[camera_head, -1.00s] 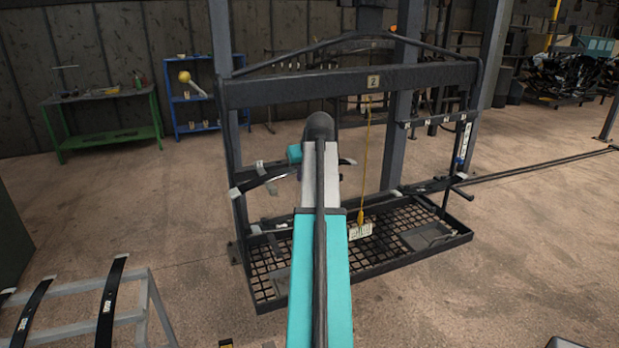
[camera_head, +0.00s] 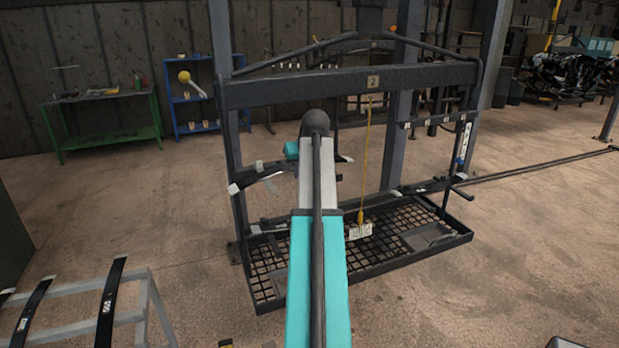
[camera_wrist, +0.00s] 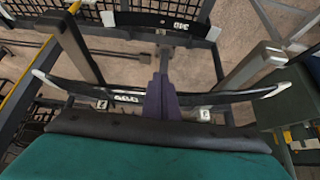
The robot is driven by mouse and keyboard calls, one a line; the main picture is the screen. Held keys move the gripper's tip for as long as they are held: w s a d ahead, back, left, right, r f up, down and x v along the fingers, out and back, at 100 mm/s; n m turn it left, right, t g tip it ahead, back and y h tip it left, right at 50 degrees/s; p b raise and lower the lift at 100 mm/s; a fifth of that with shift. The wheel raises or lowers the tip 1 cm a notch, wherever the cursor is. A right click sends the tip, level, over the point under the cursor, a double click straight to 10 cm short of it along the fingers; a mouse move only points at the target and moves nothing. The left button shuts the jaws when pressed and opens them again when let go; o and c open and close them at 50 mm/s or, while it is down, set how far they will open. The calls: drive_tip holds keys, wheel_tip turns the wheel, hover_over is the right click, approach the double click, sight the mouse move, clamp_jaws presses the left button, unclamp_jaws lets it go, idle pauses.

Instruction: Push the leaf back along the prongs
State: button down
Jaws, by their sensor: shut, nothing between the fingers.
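A dark curved leaf with white tips (camera_wrist: 75,89) runs across the middle of the wrist view. In the head view a dark leaf (camera_head: 258,181) shows at the left side of the hanging rack, partly hidden by my arm. My gripper (camera_wrist: 161,95) is shut and empty, with its fingertips over the middle of the near leaf; I cannot tell whether they touch it. A second leaf (camera_wrist: 125,19), with a white marking, lies further up the wrist view. Grey bars, perhaps the prongs (camera_wrist: 80,47), run past the near leaf. The gripper is hidden behind my arm in the head view.
The black rack frame (camera_head: 345,84) stands over a mesh tray (camera_head: 385,256), with a yellow cord (camera_head: 365,165) hanging between. A grey stand (camera_head: 65,325) with more leaves is at the lower left. Open floor (camera_head: 530,235) lies to the right.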

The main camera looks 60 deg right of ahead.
drive_tip(key=shift+w+d, duration=0.5)
drive_tip(key=shift+w, duration=0.2)
drive_tip(key=shift+w+d, duration=0.45)
drive_tip(key=shift+w, duration=0.2)
drive_tip(key=shift+s+a, duration=0.1)
drive_tip(key=shift+s, duration=0.05)
drive_tip(key=shift+s+a+p, duration=0.25)
drive_tip(key=shift+s+a, duration=0.6)
drive_tip(key=shift+s, duration=0.35)
drive_tip(key=shift+s+a+p, duration=0.2)
drive_tip(key=shift+s+a, duration=0.65)
drive_tip(key=shift+s, duration=0.3)
drive_tip(key=shift+f, duration=0.1)
